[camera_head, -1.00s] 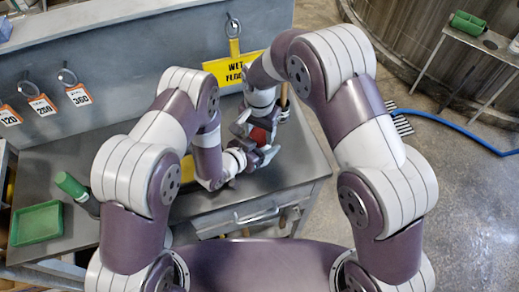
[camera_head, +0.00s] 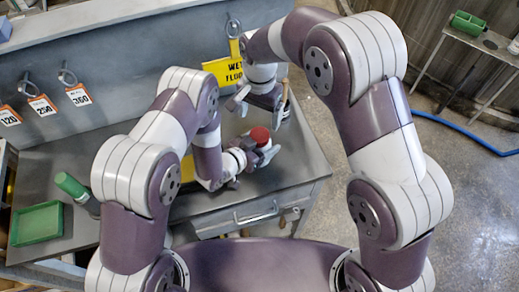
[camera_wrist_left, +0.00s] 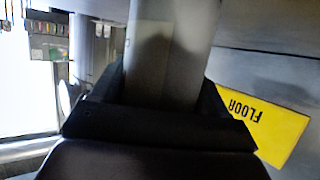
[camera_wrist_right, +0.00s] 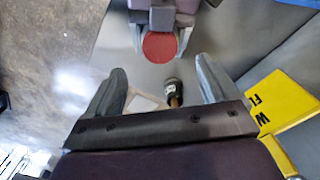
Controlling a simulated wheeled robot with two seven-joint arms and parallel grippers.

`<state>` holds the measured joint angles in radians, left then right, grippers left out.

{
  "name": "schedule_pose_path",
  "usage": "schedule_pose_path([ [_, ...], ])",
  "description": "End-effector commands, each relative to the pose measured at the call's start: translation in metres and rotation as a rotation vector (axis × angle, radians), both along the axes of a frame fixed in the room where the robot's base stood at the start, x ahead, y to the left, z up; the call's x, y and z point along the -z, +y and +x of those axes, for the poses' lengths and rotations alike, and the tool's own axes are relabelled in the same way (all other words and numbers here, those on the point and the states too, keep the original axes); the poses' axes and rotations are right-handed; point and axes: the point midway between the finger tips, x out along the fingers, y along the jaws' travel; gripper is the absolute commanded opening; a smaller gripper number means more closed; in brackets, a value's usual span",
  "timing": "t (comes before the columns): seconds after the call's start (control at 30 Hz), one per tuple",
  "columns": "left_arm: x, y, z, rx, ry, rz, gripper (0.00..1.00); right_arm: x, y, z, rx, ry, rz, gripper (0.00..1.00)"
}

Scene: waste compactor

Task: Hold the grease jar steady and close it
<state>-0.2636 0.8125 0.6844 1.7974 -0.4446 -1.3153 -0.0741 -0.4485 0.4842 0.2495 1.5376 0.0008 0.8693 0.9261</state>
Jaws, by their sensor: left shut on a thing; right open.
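The grease jar shows a round red top (camera_head: 260,136) above the bench. The red top also shows in the right wrist view (camera_wrist_right: 160,46). I cannot tell how tightly the top sits. My left gripper (camera_head: 268,154) is shut on the jar from its side. In the left wrist view the jar's pale grey body (camera_wrist_left: 168,60) fills the space between the fingers. My right gripper (camera_head: 260,108) is open and empty, behind and apart from the jar. In the right wrist view its two spread fingers (camera_wrist_right: 160,72) have only space between them.
The metal bench (camera_head: 130,158) has a green tray (camera_head: 37,222) and a green cylinder (camera_head: 70,185) at left. A yellow wet-floor sign (camera_head: 222,72) is against the back panel.

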Motion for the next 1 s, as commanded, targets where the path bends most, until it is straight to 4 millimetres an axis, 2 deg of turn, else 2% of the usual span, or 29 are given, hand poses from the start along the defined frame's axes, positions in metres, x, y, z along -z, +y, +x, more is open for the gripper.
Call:
schedule_pose_path([
  [0.07,0.0,0.0,0.0,0.0,0.0,0.0,0.0,-0.019,0.0,0.0,0.0,-0.003,0.002,0.87],
  [0.27,0.0,0.0,0.0,0.0,-0.001,-0.001,0.0,-0.036,0.0,0.001,0.0,-0.001,0.0,0.87],
  [0.73,0.0,0.0,0.0,0.0,-0.001,-0.001,0.0,-0.044,0.0,0.0,0.0,-0.001,0.0,0.87],
  [0.77,0.0,0.0,0.0,0.0,0.0,0.0,0.77,-0.044,0.0,0.0,0.0,-0.001,0.0,0.87],
  [0.8,0.0,0.0,0.0,0.0,0.0,0.0,0.9,-0.044,0.0,0.0,0.0,-0.001,0.0,0.87],
  [0.83,0.0,0.0,0.0,0.0,0.0,0.0,1.0,-0.044,0.0,0.0,0.0,-0.001,0.0,0.87],
  [1.0,0.0,0.0,0.0,0.0,0.0,0.0,1.0,-0.044,0.0,0.0,0.0,-0.001,0.0,0.87],
])
